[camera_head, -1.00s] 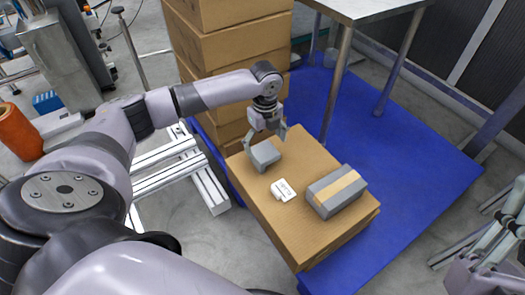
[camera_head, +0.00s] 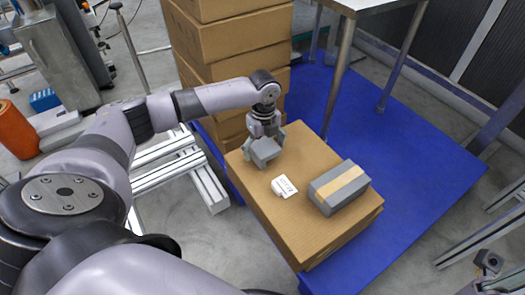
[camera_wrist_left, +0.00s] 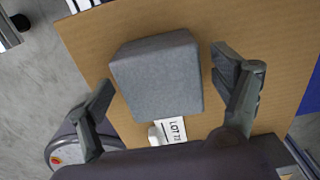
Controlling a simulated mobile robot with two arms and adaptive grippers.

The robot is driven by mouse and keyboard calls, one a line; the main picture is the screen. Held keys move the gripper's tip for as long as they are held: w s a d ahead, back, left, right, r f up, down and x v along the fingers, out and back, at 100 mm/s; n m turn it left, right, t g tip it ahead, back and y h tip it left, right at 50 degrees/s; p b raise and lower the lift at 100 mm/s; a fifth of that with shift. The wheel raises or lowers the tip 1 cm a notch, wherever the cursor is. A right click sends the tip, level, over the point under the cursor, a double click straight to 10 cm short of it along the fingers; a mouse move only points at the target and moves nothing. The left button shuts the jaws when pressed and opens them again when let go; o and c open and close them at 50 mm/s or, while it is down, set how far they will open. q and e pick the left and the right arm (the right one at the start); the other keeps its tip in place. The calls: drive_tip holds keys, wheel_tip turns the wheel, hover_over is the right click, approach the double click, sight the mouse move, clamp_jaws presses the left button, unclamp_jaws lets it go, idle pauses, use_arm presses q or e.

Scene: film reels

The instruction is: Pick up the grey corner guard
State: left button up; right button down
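The grey corner guard (camera_head: 266,151) is a small plain grey block on the far left part of a cardboard box top. In the left wrist view the grey corner guard (camera_wrist_left: 158,78) lies between the fingers of my left gripper (camera_wrist_left: 163,72).
The cardboard box (camera_head: 318,240) also bears a white labelled item (camera_head: 284,187) and a larger grey block with a tan band (camera_head: 340,187). Stacked cartons (camera_head: 232,45) stand behind, close to my left arm. A metal-legged table (camera_head: 365,8) is at the back. The blue platform (camera_head: 405,190) is clear at right.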

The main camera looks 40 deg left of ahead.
use_arm(q)
drive_tip(key=c, duration=1.2)
